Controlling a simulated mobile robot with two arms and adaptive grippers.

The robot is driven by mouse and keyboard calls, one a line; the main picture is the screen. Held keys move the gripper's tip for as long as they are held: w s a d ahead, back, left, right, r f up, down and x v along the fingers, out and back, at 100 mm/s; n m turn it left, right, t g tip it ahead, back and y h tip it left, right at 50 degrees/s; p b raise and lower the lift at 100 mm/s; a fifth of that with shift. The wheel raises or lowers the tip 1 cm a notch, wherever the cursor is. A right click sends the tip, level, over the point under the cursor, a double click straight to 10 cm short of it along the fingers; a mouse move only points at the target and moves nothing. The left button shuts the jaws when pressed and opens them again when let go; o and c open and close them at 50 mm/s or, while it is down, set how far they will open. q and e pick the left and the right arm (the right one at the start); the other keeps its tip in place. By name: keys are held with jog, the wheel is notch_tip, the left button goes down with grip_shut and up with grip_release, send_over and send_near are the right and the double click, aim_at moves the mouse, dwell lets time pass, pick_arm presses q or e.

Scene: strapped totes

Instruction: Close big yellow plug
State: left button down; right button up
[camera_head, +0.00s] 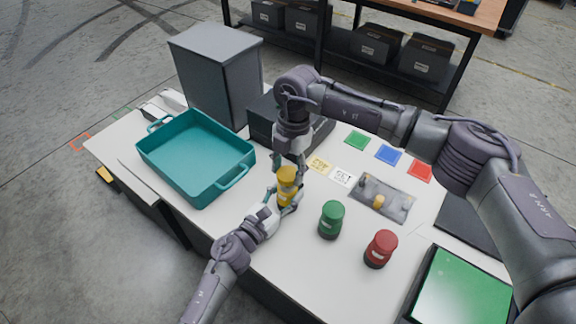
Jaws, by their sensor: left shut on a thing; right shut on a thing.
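The big yellow plug (287,183) stands upright near the middle of the white table, with a yellow upper part and a darker lower part. My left gripper (286,203) comes in low from the left and is shut on the lower part of the plug. My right gripper (288,170) points down from above and is shut on its yellow upper part. The fingers hide parts of the plug, and the seam between its two parts cannot be made out.
A green plug (331,220) and a red plug (380,249) stand to the right. A teal tote (197,172) is at the left. A grey tray (394,188) holds small pieces, one yellow. A grey cabinet (217,75) stands behind; a green-topped box (461,288) is at lower right.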

aim_at(294, 188)
jog(key=shift+f, duration=0.1)
jog(key=shift+f, duration=0.8)
jog(key=shift+f, duration=0.6)
dwell(0.3)
